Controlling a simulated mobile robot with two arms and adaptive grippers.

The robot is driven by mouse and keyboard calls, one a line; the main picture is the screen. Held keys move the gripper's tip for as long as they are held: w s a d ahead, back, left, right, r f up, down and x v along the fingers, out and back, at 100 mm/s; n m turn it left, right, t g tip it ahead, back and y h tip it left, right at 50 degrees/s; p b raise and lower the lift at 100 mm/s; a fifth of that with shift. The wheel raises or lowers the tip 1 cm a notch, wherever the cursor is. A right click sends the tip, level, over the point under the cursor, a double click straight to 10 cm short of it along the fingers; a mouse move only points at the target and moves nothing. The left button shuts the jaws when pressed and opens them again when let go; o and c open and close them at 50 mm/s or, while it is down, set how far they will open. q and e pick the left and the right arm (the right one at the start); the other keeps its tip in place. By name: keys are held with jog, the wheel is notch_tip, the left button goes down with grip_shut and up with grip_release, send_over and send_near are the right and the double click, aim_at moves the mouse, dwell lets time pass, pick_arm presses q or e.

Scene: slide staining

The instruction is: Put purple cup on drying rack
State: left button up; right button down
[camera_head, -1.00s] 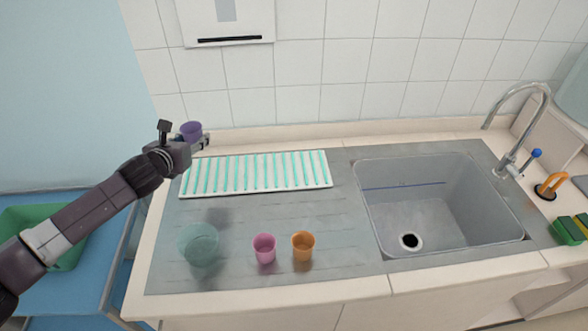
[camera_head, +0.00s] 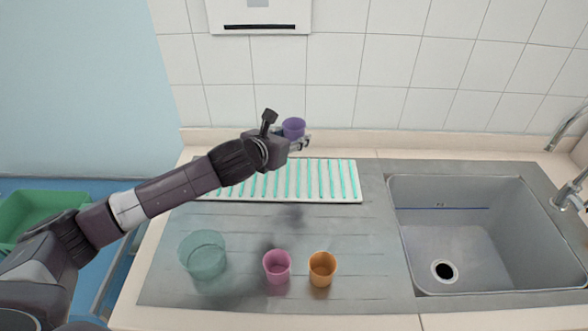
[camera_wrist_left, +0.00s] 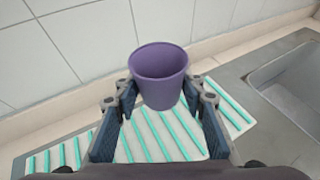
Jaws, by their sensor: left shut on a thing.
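The purple cup (camera_head: 293,128) is upright and held in the air by my left gripper (camera_head: 300,140). In the left wrist view the purple cup (camera_wrist_left: 159,75) sits between the two fingers of my left gripper (camera_wrist_left: 158,100), which is shut on it. The drying rack (camera_head: 340,198), a white tray with green ribs, lies on the steel counter below the gripper. It also shows in the left wrist view (camera_wrist_left: 140,151), beneath and beyond the fingers. My arm hides part of its left side. My right gripper is not in view.
A greenish clear cup (camera_head: 203,254), a pink cup (camera_head: 277,267) and an orange cup (camera_head: 321,269) stand on the counter in front of the rack. The sink (camera_head: 480,240) is to the right. A tiled wall (camera_head: 400,80) rises behind. The rack's visible top is bare.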

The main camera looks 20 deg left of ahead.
aim_at(293, 176)
pick_arm(q)
notch_tip(293, 176, down, 12)
jog(key=shift+r, duration=0.25)
jog(key=shift+f, duration=0.15)
jog(key=o, duration=0.9)
jog(key=shift+r, duration=0.2)
jog(key=shift+s+a, duration=0.1)
jog(key=shift+s, duration=0.15)
jog(key=b+v, duration=0.1)
jog(key=v, duration=1)
jog(key=shift+s+r, duration=0.1)
jog(key=shift+s, duration=0.1)
